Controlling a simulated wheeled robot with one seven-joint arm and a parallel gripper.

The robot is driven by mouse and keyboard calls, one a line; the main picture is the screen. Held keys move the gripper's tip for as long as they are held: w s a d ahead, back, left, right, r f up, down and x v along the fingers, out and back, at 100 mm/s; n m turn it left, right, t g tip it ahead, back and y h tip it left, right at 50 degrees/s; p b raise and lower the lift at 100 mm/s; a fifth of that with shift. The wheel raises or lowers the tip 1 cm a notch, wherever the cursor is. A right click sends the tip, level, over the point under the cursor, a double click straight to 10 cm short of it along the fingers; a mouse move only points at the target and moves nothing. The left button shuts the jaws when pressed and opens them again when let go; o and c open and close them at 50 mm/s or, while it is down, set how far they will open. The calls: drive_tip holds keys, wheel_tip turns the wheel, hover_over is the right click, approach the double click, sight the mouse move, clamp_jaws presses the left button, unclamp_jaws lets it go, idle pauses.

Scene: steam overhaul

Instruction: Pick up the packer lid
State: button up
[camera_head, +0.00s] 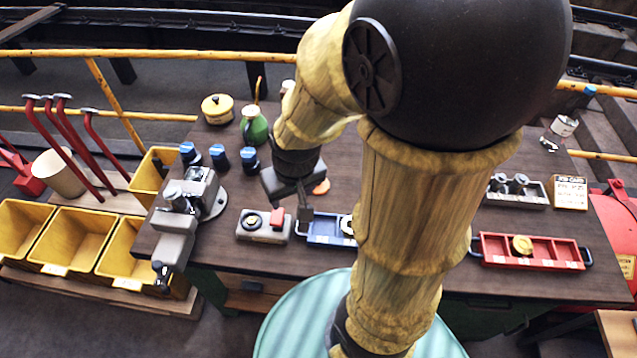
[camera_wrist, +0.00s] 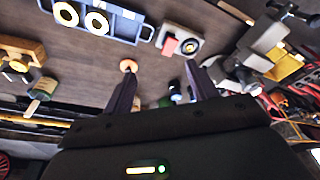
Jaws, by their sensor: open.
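My gripper (camera_wrist: 160,78) is open and empty above the table, fingers apart; it also shows in the head view (camera_head: 290,200). No part is clearly marked as the packer lid. A grey block (camera_head: 245,236) carries a black round fitting (camera_head: 252,220) and a red piece (camera_head: 278,216). In the wrist view the block's red piece (camera_wrist: 169,46) lies beyond the fingertips, apart from them. A round yellow tin (camera_head: 217,111) with a dark-knobbed top stands at the back left. A small orange disc (camera_wrist: 128,65) lies near one fingertip.
A blue tray (camera_head: 323,239) with pale rings sits right of the grey block. A vise (camera_head: 180,220) stands at the left edge. Blue-capped bottles (camera_head: 219,156) and a green oil can (camera_head: 253,125) stand behind. A red tray (camera_head: 500,250) lies right. My arm hides the table's middle.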

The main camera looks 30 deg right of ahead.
drive_tip(key=o, duration=0.6)
drive_tip(key=w, duration=0.1)
drive_tip(key=w+d+f+b, duration=0.1)
drive_tip(key=w, duration=0.1)
drive_tip(key=shift+d+f, duration=0.1)
drive_tip(key=shift+d, duration=0.05)
drive_tip(key=n+g+b, duration=0.3)
drive_tip(key=b, duration=0.2)
hover_over(321, 189)
drive_tip(key=w, duration=0.1)
wheel_tip(321, 189, down, 8)
drive_tip(key=shift+w+d+f, duration=0.1)
drive_tip(key=shift+f, duration=0.1)
wheel_tip(321, 189, down, 12)
drive_tip(key=shift+f+p, duration=0.1)
drive_tip(key=shift+p, duration=1.15)
